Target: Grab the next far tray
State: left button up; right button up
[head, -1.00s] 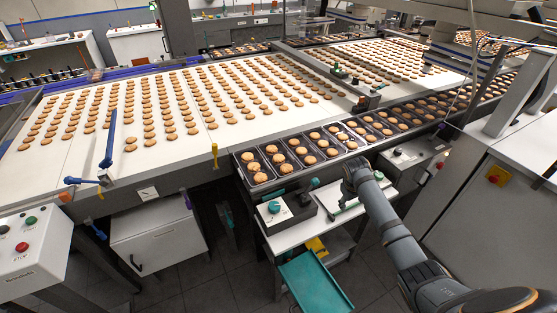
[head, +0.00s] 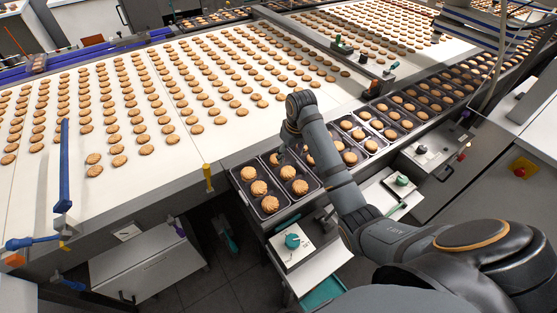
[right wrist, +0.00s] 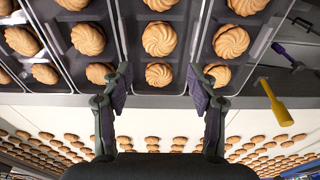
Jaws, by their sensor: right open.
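Dark trays with biscuits stand side by side in a long row beside the white biscuit belt. In the head view the end tray (head: 268,215) is at the row's near left, and the second tray (head: 307,197) is beside it. My right gripper is at the belt-side end of that second tray, partly hidden by its own wrist. In the right wrist view the open, empty gripper (right wrist: 162,90) has a finger on either side of the middle tray (right wrist: 137,60), near its end. Whether the fingers touch the tray cannot be told. My left gripper is out of view.
The wide white belt (head: 235,148) with rows of biscuits lies beyond the trays. A yellow handle (head: 208,178) stands at the belt edge, left of the trays; it also shows in the wrist view (right wrist: 275,105). A control box (head: 292,243) sits on the near bench.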

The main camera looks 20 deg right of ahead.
aim_at(288, 171)
jog(key=shift+s, duration=0.1)
jog(key=f, duration=0.1)
jog(key=s+f+p, duration=0.1)
jog(key=shift+s+f, duration=0.1)
jog(key=shift+f, duration=0.25)
jog(key=shift+w+f, duration=0.25)
jog(key=shift+f, duration=0.25)
jog(key=shift+w+f, duration=0.25)
jog(key=shift+f, duration=0.2)
jog(key=shift+w+f+p, duration=0.25)
jog(key=shift+f+p, duration=0.55)
jog(key=shift+f, duration=0.25)
notch_tip(288, 171, down, 2)
jog(key=shift+w+f, duration=0.15)
jog(key=shift+f, duration=0.05)
jog(key=shift+w+f, duration=0.15)
jog(key=shift+f, duration=0.2)
jog(key=shift+r, duration=0.1)
jog(key=c, duration=0.8)
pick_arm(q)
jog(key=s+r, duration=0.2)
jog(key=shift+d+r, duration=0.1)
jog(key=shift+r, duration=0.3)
pick_arm(e)
jog(key=shift+c, duration=0.2)
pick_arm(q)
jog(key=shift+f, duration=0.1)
